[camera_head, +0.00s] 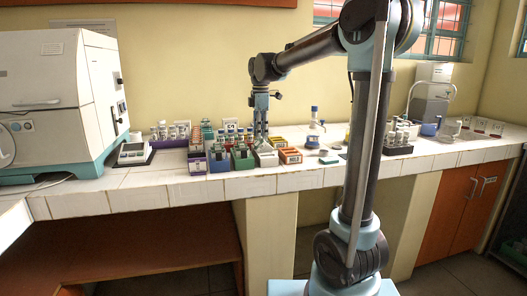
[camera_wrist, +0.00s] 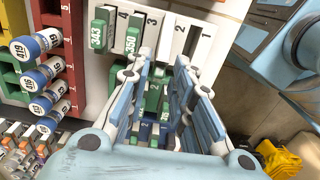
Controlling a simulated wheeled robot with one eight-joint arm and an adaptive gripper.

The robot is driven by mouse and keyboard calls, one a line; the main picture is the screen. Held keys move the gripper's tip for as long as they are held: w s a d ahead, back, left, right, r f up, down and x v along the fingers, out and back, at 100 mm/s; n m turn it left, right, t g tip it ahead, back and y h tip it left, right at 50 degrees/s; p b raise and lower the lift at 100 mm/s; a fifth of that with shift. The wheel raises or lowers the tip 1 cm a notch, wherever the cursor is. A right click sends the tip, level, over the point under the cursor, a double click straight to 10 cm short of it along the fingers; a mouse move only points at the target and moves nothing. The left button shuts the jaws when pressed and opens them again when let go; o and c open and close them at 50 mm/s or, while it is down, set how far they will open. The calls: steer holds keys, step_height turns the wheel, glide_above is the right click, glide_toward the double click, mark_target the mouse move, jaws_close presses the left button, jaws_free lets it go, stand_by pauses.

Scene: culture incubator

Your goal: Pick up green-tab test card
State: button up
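Two green-tab test cards, marked 343 (camera_wrist: 98,30) and 350 (camera_wrist: 131,36), stand upright in a white rack (camera_wrist: 207,38) with slots numbered 1 to 4. They sit at the slots numbered 4 and 3. Slots 2 and 1 look empty of cards. My gripper (camera_wrist: 165,62) points down, its fingers apart, just beside card 350 in the wrist view. I see nothing clamped between the fingers. In the head view my gripper (camera_head: 261,134) is low over the white rack (camera_head: 266,159), whose cards are too small there to read.
A red rack with blue-capped vials (camera_wrist: 36,45) stands close left of the white rack. Green and blue racks (camera_head: 219,160) crowd the bench beside it. An orange box (camera_head: 290,156) lies to the right. A wash bottle (camera_head: 313,128) stands behind. The bench front left is clear.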

mark_target(260, 142)
steer(key=shift+a+f, duration=0.1)
steer(key=shift+f, duration=2.4)
jaws_close()
